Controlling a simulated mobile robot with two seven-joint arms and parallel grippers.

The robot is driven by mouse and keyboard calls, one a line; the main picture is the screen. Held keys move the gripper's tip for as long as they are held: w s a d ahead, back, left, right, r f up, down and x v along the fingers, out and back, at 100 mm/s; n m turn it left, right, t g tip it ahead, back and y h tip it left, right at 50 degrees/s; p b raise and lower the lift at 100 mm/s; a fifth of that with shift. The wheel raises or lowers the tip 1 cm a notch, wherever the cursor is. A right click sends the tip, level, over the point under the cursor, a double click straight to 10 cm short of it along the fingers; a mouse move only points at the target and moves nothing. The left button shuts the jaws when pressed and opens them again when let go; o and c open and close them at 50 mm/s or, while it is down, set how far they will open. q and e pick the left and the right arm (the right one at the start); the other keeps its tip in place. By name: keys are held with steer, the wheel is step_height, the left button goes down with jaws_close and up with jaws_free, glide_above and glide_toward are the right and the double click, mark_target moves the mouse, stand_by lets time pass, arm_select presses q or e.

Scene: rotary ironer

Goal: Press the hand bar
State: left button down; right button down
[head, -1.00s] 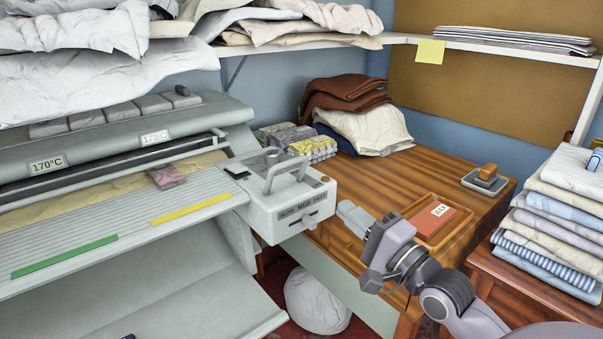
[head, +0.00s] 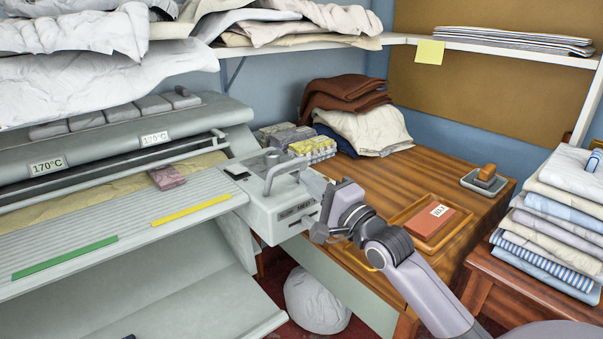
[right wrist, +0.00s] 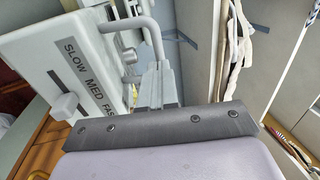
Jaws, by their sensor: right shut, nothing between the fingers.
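A grey loop-shaped bar (head: 286,170) stands upright on top of the white control box (head: 268,212) at the right end of the ironer. I take this as the hand bar. It also shows in the right wrist view (right wrist: 127,22). My right gripper (head: 328,203) is at the box's right front, beside the bar. My left gripper is not in view.
The box front has a speed slider (right wrist: 68,106). A wooden table (head: 440,170) behind my right arm holds a tray with a red-brown box (head: 432,222) and folded cloths. A stack of folded linen (head: 553,215) stands at the right. A shelf with linen hangs above.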

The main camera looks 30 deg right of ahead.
mark_target(292, 165)
steer(key=shift+x, duration=1.75)
